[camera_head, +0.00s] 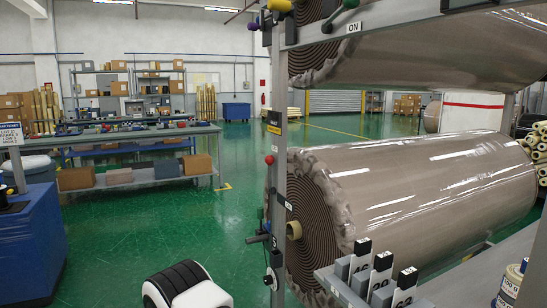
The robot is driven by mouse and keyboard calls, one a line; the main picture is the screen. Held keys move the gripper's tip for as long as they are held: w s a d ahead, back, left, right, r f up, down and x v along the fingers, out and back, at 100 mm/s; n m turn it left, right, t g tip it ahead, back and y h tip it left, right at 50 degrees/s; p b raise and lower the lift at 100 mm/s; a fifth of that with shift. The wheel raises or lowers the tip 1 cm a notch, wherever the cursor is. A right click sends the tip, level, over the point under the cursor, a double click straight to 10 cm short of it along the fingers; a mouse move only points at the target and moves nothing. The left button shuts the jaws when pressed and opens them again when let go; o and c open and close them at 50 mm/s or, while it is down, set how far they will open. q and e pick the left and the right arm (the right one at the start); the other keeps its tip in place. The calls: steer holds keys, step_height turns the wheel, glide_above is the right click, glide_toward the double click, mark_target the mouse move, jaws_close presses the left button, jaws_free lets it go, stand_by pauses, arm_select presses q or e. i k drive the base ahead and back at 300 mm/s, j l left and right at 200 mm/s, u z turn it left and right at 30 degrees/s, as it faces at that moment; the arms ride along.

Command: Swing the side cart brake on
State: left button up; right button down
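A grey roll rack stands at the right with several coloured-knob levers on its frame. A green-knobbed lever (336,16) sits at the top beside an "ON" label (353,27). A red knob (269,159) is midway down the post (278,190). A dark handle (257,238) sticks out to the left lower on the post. I cannot tell which of these, if any, is the side cart brake. Neither of my grippers is in view. A white and black rounded part, likely mine, shows at the bottom centre.
A large wrapped roll (430,190) lies in the rack, with another roll (420,50) above it. Numbered blocks (381,272) stand at the lower right. A blue cabinet (32,245) and workbench (120,136) are left. Green floor (235,210) is clear between.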

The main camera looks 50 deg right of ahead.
mark_target(269, 159)
steer(key=i+j+z, duration=0.2)
steer(key=i, duration=2.3)
steer(key=l, duration=0.1)
